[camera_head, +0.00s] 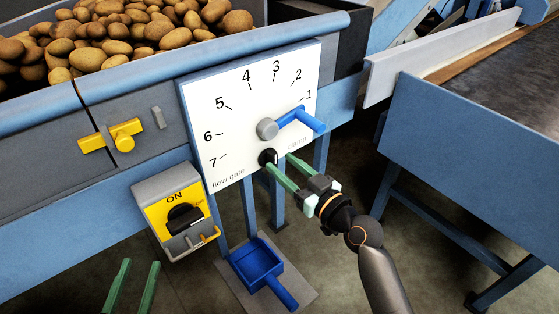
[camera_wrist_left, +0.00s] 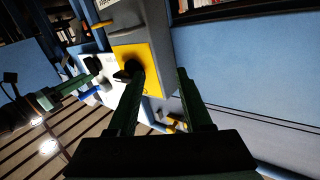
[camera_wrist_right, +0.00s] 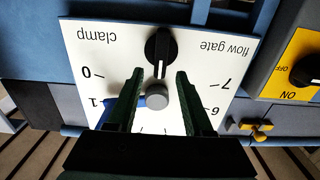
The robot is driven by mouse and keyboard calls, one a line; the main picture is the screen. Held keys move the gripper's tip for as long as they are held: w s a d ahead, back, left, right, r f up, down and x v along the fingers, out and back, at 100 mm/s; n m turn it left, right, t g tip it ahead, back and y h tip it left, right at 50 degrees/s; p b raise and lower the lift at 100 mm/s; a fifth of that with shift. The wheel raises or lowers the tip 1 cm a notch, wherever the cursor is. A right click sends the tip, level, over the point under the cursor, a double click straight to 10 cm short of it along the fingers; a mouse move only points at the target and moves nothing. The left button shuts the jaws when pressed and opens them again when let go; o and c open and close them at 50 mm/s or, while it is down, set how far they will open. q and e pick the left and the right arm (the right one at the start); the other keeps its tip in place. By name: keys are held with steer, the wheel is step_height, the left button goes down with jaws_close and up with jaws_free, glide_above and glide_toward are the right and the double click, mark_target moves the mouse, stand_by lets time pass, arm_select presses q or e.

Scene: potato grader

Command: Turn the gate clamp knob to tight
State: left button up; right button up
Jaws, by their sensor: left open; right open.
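The black clamp knob (camera_head: 268,157) sits low on the white flow gate panel (camera_head: 235,100), below the grey hub of the blue gate lever (camera_head: 300,117). The lever points near 1. In the right wrist view the knob (camera_wrist_right: 160,46) shows a white line pointing toward the hub (camera_wrist_right: 157,94). My right gripper (camera_head: 278,161) is open at the knob. Its fingertips straddle the knob's lower end in the right wrist view (camera_wrist_right: 160,72); I cannot tell whether they touch it. My left gripper (camera_head: 141,262) is open and empty, low at the left.
A yellow switch box (camera_head: 170,204) marked ON, with a black rotary knob, is left of the panel. A yellow latch (camera_head: 124,136) is above it. A blue pedal (camera_head: 258,262) is on the floor below. Potatoes (camera_head: 115,30) fill the hopper. A blue conveyor (camera_head: 470,150) stands right.

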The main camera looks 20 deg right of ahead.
mark_target(271, 161)
steer(key=shift+x, duration=1.1)
steer(key=shift+c, duration=0.3)
jaws_close()
